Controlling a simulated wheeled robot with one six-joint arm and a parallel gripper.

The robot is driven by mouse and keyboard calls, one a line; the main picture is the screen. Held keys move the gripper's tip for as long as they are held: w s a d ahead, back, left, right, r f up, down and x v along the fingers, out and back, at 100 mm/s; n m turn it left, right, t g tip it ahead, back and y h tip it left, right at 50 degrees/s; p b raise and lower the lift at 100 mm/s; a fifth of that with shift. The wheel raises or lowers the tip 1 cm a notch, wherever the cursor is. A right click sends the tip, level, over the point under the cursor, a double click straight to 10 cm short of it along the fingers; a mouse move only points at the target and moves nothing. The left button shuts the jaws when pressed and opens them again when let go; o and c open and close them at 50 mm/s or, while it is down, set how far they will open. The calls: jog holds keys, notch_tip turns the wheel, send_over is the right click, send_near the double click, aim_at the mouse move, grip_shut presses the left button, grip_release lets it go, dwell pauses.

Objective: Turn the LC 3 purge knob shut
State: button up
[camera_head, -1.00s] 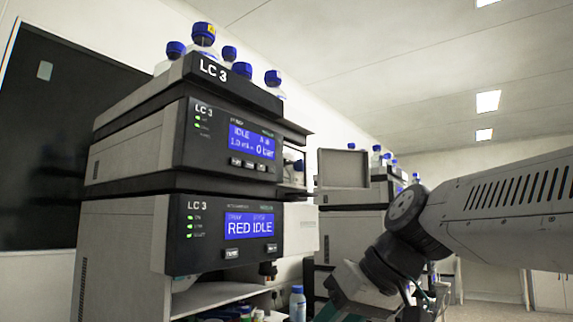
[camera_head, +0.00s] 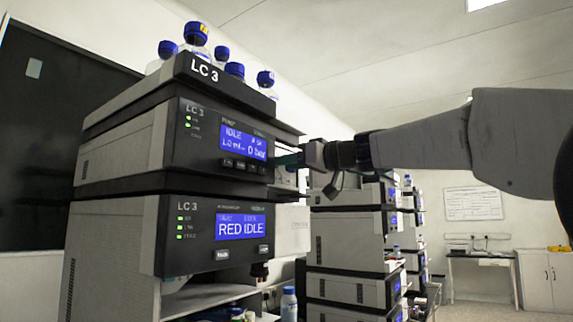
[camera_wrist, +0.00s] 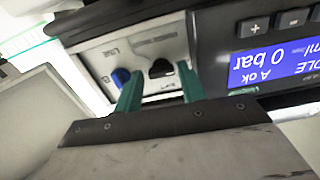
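The LC 3 stack (camera_head: 150,150) stands left of centre in the head view, with its pump display (camera_head: 242,144) reading IDLE and 0 bar. My gripper (camera_head: 285,161) is at the right side of the pump module. In the wrist view my gripper (camera_wrist: 160,70) is open, its two green fingers apart. A black knob (camera_wrist: 160,68) on a pale panel (camera_wrist: 138,48) shows between the fingertips. A blue knob (camera_wrist: 121,76) lies just outside the left finger. Which knob is the purge knob is not readable. I cannot tell whether the fingers touch either knob.
The pump's dark front with its buttons (camera_wrist: 255,26) lies close to the right finger in the wrist view. Blue-capped bottles (camera_head: 234,71) stand on top of the stack. A bottle (camera_head: 288,303) stands below. Other instrument stacks (camera_head: 345,255) stand behind to the right.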

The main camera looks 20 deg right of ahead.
jog(key=shift+w+a, duration=0.3)
jog(key=shift+w, duration=0.1)
jog(key=c, duration=0.7)
jog(key=shift+m, duration=0.3)
jog(key=m, duration=1.6)
jog(key=shift+s+a+r+m, duration=0.15)
jog(key=shift+m, duration=0.25)
